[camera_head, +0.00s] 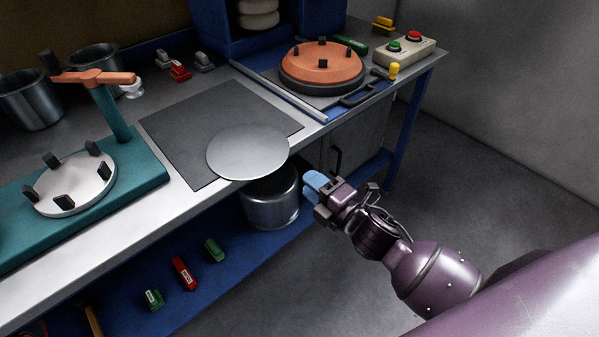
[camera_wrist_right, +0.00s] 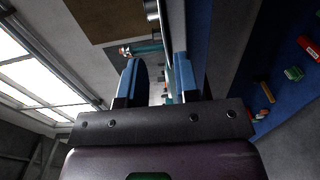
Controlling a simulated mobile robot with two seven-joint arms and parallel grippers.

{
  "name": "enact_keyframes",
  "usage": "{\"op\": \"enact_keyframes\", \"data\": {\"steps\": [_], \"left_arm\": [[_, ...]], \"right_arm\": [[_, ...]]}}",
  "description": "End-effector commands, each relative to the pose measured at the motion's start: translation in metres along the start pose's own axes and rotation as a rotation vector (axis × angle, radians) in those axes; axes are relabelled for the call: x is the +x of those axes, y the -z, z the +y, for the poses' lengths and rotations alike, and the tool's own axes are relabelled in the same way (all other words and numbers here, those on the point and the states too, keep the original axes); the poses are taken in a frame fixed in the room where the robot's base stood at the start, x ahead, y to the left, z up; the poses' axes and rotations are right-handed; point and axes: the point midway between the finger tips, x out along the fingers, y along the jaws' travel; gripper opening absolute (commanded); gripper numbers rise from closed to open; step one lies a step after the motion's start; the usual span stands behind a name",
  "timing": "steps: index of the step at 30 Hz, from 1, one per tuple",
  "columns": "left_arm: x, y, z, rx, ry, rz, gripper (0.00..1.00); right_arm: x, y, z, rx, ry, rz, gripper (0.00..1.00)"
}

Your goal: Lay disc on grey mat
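The disc (camera_head: 248,152) is a flat, round, light grey plate. In the head view it overlaps the front right part of the dark grey mat (camera_head: 190,130), and its near edge reaches past the mat over the bench's front edge. I cannot tell whether it lies fully flat on the mat. My right gripper (camera_head: 314,184), with blue fingertips, is in front of the bench, right of the disc and apart from it. In the right wrist view its two fingers (camera_wrist_right: 160,82) stand apart with nothing clearly held between them. My left gripper is not in view.
A teal fixture with a white round plate (camera_head: 75,185) stands left of the mat. An orange round fixture (camera_head: 322,63) and a button box (camera_head: 404,48) are at the right. A metal pot (camera_head: 271,198) stands on the blue lower shelf (camera_head: 215,275).

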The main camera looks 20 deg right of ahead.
Motion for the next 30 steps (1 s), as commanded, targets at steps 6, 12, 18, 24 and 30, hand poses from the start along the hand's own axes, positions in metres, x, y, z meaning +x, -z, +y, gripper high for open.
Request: {"op": "enact_keyframes", "data": {"steps": [6,12,18,24,30], "left_arm": [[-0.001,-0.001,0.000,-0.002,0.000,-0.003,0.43],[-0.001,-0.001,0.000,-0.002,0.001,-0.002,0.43],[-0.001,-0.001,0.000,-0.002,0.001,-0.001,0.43],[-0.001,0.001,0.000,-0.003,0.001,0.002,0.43],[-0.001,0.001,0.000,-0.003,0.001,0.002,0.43]], "right_arm": [[-0.021,-0.001,0.000,-0.001,0.001,-0.001,0.29],[-0.026,-0.001,0.000,-0.001,0.000,-0.001,0.29],[-0.043,-0.006,-0.025,0.198,0.061,-0.073,0.29],[-0.108,-0.016,-0.099,0.827,0.198,-0.350,0.29],[-0.174,-0.010,-0.155,1.338,0.241,-0.629,0.29]]}}
